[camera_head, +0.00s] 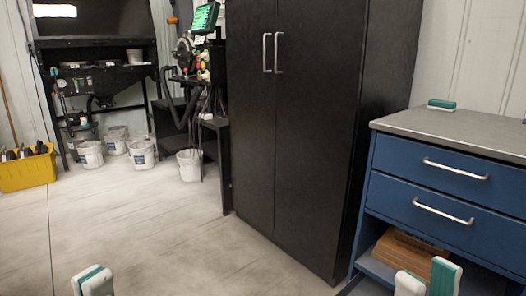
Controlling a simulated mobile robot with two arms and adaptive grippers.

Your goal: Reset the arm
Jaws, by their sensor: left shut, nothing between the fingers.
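My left gripper (93,281) shows at the bottom left edge of the head view. Its white fingertips with teal pads are together, with nothing between them. My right gripper (427,282) shows at the bottom right, in front of the blue drawer cabinet. Its white and teal fingertips stand apart with a gap, and I see nothing held between them. Only the fingertips of both grippers are in view; the rest of both arms is out of frame.
A tall black cabinet (295,130) stands shut in the middle. A blue drawer cabinet (385,160) is at right, with a brown box (405,253) on its lower shelf. White buckets (141,154) and a yellow bin (27,172) stand at back left. The floor (150,230) before me is clear.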

